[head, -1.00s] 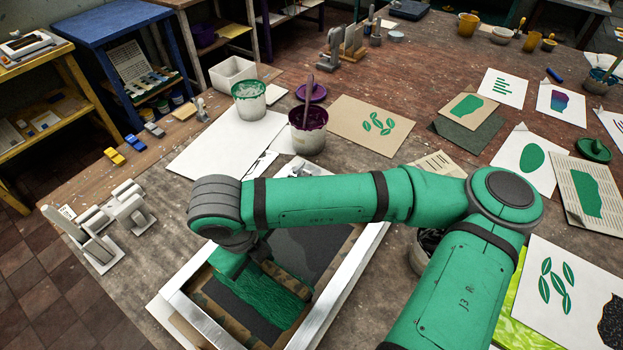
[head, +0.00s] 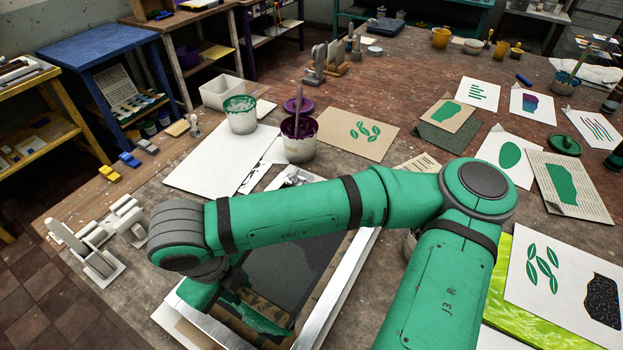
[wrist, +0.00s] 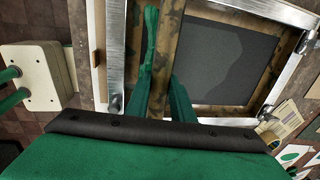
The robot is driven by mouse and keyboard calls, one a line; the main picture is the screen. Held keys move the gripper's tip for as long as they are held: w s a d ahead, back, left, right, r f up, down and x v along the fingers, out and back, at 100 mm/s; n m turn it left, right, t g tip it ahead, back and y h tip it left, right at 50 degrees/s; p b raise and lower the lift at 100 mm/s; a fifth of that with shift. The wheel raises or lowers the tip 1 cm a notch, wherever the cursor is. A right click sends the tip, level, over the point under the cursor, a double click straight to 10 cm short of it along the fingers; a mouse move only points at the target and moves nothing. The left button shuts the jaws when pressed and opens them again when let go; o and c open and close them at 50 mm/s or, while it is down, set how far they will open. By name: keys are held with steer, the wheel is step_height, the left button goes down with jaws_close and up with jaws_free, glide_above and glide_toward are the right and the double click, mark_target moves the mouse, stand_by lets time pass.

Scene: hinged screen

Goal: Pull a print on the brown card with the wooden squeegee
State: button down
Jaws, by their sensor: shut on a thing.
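The hinged screen (head: 325,290) has a silver metal frame and dark grey mesh and looks lowered over the bench. In the wrist view its mesh (wrist: 225,65) lies right of my gripper (wrist: 164,95). My gripper is shut on the wooden squeegee (wrist: 158,75), a brown stained bar between its green fingers, near the screen's left side. In the head view my arm mostly hides the gripper and squeegee. Green ink (head: 263,323) shows on the near part of the screen. A brown card (head: 357,130) with green leaves lies behind the screen. What lies under the mesh is hidden.
A green-stained pot (head: 240,116) and a purple ink pot (head: 300,140) stand behind the screen, with white sheets (head: 215,162) beside them. Grey clamp-like stands (head: 100,235) are at the left. Several prints cover the right side of the bench.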

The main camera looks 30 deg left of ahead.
steer(key=r, duration=0.3)
steer(key=shift+w+r, duration=0.2)
steer(key=shift+r, duration=1.05)
